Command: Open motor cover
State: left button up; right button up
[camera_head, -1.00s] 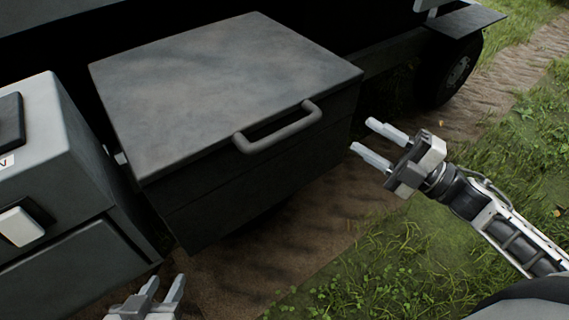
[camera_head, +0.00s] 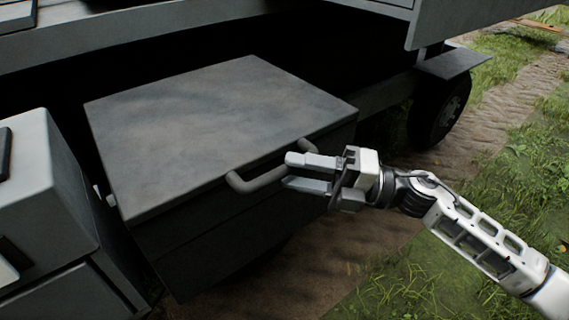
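The motor cover (camera_head: 210,125) is the flat grey lid of a dark box. It lies closed on the box in the middle left of the head view. Its bar handle (camera_head: 258,181) sticks out along the front right edge. My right gripper (camera_head: 300,172) comes in from the right at the handle, with its two fingers apart, one above the other. The fingertips overlap the handle's middle and hide part of it. I cannot tell whether they touch it. My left gripper is out of view.
A grey cabinet (camera_head: 45,190) stands close on the left of the box. The vehicle's frame and a wheel (camera_head: 440,108) are behind and to the right. Dirt track and grass (camera_head: 440,275) lie open in front and at the right.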

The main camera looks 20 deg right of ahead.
jog(key=shift+x, duration=1.05)
jog(key=shift+w+a, duration=0.2)
jog(key=shift+a, duration=0.1)
